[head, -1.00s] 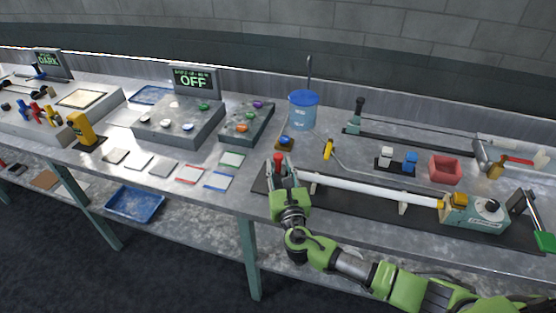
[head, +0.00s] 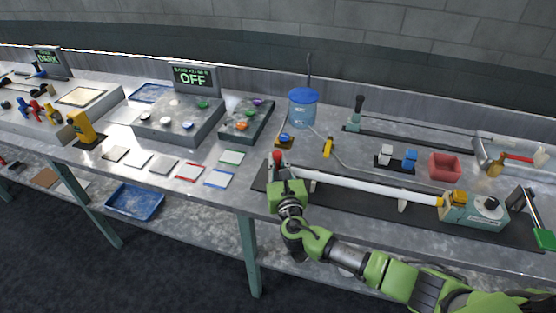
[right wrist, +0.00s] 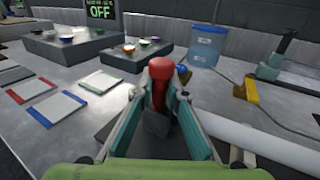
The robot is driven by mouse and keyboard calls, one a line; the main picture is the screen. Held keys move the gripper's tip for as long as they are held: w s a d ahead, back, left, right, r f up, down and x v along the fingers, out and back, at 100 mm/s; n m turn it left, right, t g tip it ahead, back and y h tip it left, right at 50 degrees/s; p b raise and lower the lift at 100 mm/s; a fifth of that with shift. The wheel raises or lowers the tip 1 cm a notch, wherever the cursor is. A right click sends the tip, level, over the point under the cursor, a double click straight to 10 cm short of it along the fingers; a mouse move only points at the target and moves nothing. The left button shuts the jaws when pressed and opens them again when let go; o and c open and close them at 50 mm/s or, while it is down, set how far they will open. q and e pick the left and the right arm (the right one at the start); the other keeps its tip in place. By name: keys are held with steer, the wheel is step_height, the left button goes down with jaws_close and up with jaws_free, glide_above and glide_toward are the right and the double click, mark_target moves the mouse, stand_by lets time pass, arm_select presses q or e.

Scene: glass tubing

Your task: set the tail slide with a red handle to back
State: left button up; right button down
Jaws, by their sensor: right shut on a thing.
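The tail slide's red handle (head: 279,157) stands at the left end of the long dark bed (head: 330,199) with the white glass tube (head: 360,190) along it. In the right wrist view the handle (right wrist: 157,88) has a round red knob and a red stem between the fingers. My right gripper (head: 278,170) is shut on it; the right wrist view also shows both gripper fingers (right wrist: 160,92) against its sides. The slide's body is mostly hidden by the gripper. My left gripper is not in view.
A teal lathe-like head (head: 470,212) stands at the tube's right end. Flat framed pads (head: 220,179) lie to the left. The table's front edge is close to the gripper.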

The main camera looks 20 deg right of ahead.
steer(key=w+a, duration=0.1)
steer(key=w+a+r, duration=0.1)
steer(key=shift+a+b, duration=0.3)
steer(key=c, duration=2)
jaws_free()
steer(key=shift+d, duration=0.1)
steer(key=shift+s, duration=0.1)
steer(key=shift+f, duration=0.15)
steer(key=shift+s+f, duration=0.1)
steer(key=shift+s, duration=0.15)
steer(key=s, duration=0.3)
steer(key=s+a, duration=0.1)
steer(key=s, duration=0.7)
steer(key=shift+s+a, duration=0.25)
steer(key=shift+a, duration=0.05)
